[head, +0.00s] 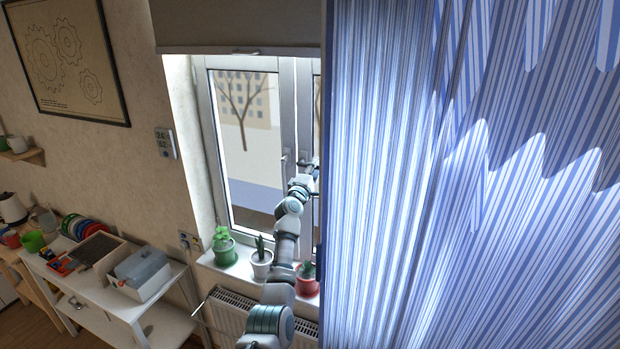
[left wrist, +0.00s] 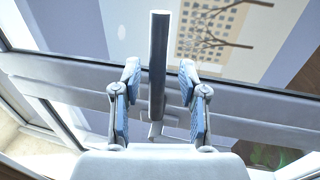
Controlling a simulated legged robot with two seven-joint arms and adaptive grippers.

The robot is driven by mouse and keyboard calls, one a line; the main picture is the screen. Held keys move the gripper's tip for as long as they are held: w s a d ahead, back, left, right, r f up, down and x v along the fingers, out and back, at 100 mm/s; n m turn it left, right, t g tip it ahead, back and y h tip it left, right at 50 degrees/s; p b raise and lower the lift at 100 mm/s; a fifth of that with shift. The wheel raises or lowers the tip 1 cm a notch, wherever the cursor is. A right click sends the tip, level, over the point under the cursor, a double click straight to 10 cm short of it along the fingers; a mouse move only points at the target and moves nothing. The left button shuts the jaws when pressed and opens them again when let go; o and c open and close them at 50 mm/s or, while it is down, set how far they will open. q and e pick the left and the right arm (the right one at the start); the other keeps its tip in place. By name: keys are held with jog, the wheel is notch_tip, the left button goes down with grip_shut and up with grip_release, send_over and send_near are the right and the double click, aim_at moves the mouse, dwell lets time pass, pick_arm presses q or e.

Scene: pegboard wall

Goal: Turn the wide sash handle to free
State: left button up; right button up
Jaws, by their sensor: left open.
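A window (head: 245,130) with pale frames stands behind the sill in the head view. A small upright handle (head: 285,158) shows on its middle frame. My left gripper (head: 304,179) is close by, to its right and a little lower, small and partly blurred into the frame. In the left wrist view my left gripper (left wrist: 158,88) is open, one finger on each side of a grey bar handle (left wrist: 158,55). The handle stands across the frame bar, with visible gaps to both fingers. I cannot tell which sash this handle belongs to. My right gripper is not in view.
A striped blue curtain (head: 400,180) covers the right half and hides the window's right part. Potted plants stand on the sill: green (head: 224,248), white (head: 262,262) and red (head: 306,280). A radiator (head: 232,318) is below. A white table (head: 125,300) with boxes stands left.

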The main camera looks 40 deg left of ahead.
pick_arm(q)
jog(key=v, duration=0.6)
jog(key=shift+a+f, duration=0.15)
jog(key=shift+f, duration=0.1)
jog(key=shift+s, duration=0.15)
